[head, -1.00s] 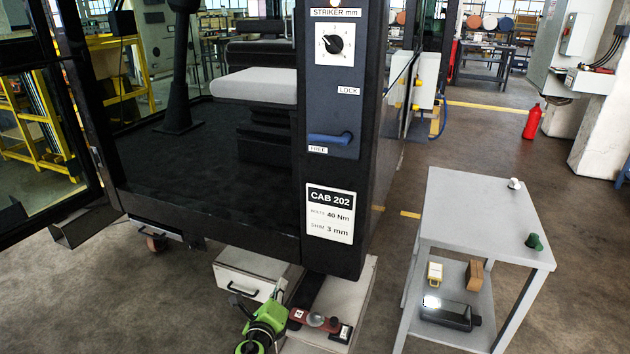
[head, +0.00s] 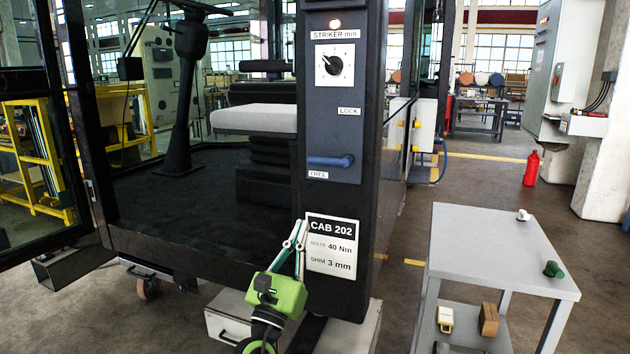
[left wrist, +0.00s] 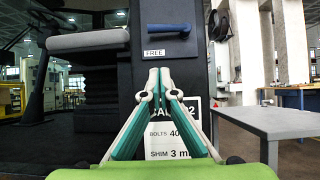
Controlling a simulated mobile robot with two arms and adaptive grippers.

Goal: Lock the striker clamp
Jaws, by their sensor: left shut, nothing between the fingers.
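The striker clamp's blue handle (head: 330,161) lies level on the dark panel (head: 333,125) of the cab post, beside the FREE label (head: 318,174) and below the LOCK label (head: 348,111). In the left wrist view the blue handle (left wrist: 168,29) is above and beyond the fingertips. My left gripper (head: 300,222) is shut and empty, pointing up in front of the CAB 202 plate (head: 332,245), below the handle and apart from it. In the left wrist view its fingertips (left wrist: 159,70) meet and cover part of the plate. My right gripper is not in view.
A striker dial (head: 331,65) sits above the LOCK label. A grey table (head: 490,250) with small knobs on top stands at the right. The cab's open doorway and seat (head: 255,118) are left of the post. A red bottle (head: 531,168) stands far right.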

